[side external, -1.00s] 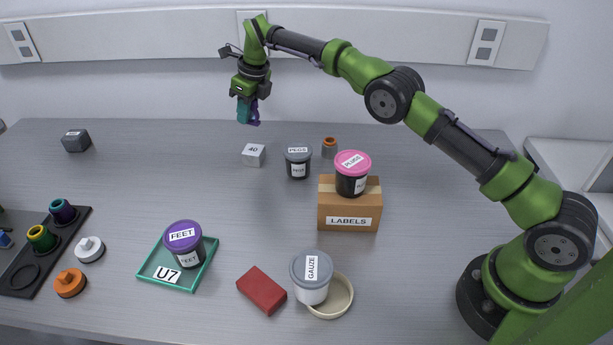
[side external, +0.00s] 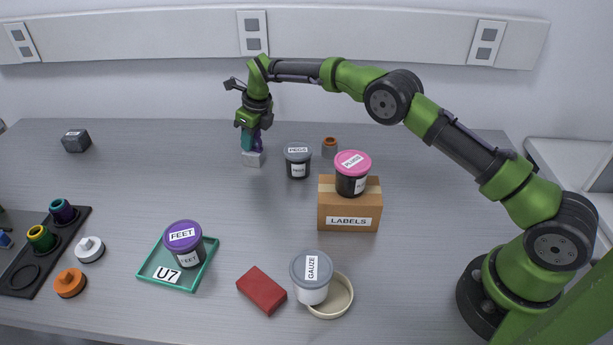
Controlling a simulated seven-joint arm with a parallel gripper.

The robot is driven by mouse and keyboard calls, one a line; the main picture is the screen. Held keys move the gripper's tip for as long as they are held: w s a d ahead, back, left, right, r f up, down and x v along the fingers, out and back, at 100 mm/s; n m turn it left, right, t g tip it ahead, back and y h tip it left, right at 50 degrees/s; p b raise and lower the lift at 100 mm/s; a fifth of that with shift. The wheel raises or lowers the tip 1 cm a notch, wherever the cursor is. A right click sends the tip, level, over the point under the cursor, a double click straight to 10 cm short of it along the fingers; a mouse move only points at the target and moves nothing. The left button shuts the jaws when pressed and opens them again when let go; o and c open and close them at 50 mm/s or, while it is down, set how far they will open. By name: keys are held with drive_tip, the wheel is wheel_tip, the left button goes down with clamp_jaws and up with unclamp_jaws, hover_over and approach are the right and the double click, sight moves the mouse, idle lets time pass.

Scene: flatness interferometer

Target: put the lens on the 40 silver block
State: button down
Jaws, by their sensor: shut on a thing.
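The silver block (side external: 252,160) stands on the table toward the back, left of the pegs jar. Its 40 label, seen earlier, is now mostly hidden by my gripper. My gripper (side external: 251,145) is directly above the block, pointing down, with its teal fingers at or very near the block's top. It is shut on a small purple piece, the lens (side external: 258,140), which shows at the right side of the fingers. I cannot tell whether the lens touches the block.
The pegs jar (side external: 298,162) stands close to the right of the block, with a small orange-topped part (side external: 329,147) beyond it. A labels box (side external: 349,208) carries the plugs jar (side external: 352,174). A dark block (side external: 76,141) is far left. The table left of the silver block is clear.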

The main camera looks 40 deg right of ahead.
sight(261, 143)
drive_tip(key=c, duration=1.1)
unclamp_jaws()
drive_tip(key=shift+o, duration=0.2)
drive_tip(key=s+d+r+n, duration=0.25)
drive_tip(key=s+r, duration=0.25)
drive_tip(key=r, duration=0.6)
drive_tip(key=s+d+r+n, duration=0.1)
drive_tip(key=s+r+n, duration=0.35)
drive_tip(key=r, duration=0.55)
drive_tip(key=s+d+r+n+t, duration=0.1)
drive_tip(key=s+r+n, duration=0.2)
drive_tip(key=s, duration=0.3)
drive_tip(key=s+d+r+n+t, duration=0.1)
drive_tip(key=s+r+n, duration=0.1)
drive_tip(key=s+n, duration=0.25)
drive_tip(key=s+f+n+t, duration=0.1)
drive_tip(key=s+f+n, duration=0.2)
drive_tip(key=s+n, duration=0.3)
drive_tip(key=s+f+n+t, duration=0.1)
drive_tip(key=s+f+n, duration=0.2)
drive_tip(key=s+n, duration=0.4)
drive_tip(key=s+d, duration=0.1)
drive_tip(key=s, duration=0.7)
drive_tip(key=shift+s+y, duration=0.2)
drive_tip(key=shift+y, duration=0.2)
